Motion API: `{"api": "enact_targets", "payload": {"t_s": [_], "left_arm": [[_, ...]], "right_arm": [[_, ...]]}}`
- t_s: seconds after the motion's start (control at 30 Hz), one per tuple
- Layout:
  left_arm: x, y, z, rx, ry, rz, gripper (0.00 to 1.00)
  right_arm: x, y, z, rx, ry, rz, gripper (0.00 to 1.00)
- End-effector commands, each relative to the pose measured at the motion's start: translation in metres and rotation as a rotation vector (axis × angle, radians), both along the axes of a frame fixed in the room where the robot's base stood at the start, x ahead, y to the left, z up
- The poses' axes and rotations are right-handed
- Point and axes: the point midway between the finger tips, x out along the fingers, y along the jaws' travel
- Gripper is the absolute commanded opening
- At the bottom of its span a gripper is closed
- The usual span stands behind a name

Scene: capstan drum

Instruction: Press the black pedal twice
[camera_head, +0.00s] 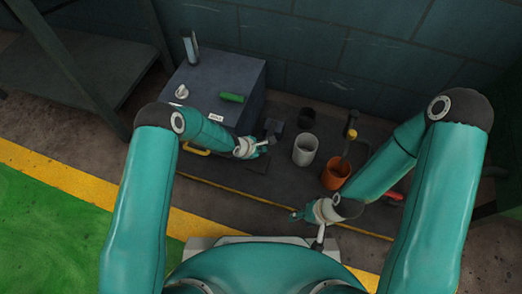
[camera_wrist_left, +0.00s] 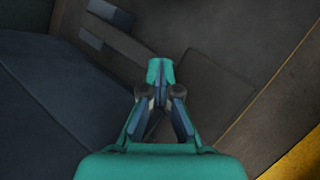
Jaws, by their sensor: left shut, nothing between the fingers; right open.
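A flat dark plate, which looks like the black pedal (camera_head: 257,164), lies low beside the blue-grey cabinet. It also shows in the left wrist view (camera_wrist_left: 218,88), right of the fingertips. A dark block (camera_head: 274,127) stands behind it, seen at the top of the left wrist view (camera_wrist_left: 108,24). My left gripper (camera_head: 264,148) is shut and empty, over or close to the plate's far part; I cannot tell whether it touches. My right gripper (camera_head: 294,215) is open and empty, at the front edge of the dark platform, apart from the pedal.
The blue-grey cabinet (camera_head: 228,77) stands left, with a green cylinder (camera_head: 232,97) on top. A white cup (camera_head: 305,150), an orange cup (camera_head: 336,173) and a dark cup (camera_head: 306,118) stand to the right. A red item (camera_head: 394,195) lies at the far right. The wall is behind.

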Motion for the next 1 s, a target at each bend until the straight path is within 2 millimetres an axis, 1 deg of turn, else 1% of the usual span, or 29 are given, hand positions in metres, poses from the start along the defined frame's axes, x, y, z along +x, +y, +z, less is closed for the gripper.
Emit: {"api": "enact_targets", "payload": {"t_s": [0.03, 1.0], "left_arm": [[-0.001, 0.001, -0.003, 0.001, 0.004, 0.001, 0.00], [-0.004, 0.002, -0.015, 0.002, 0.006, 0.001, 0.00]], "right_arm": [[0.000, 0.000, -0.001, 0.000, 0.000, 0.000, 0.48], [0.000, 0.000, -0.010, 0.000, 0.000, 0.000, 0.48]]}}
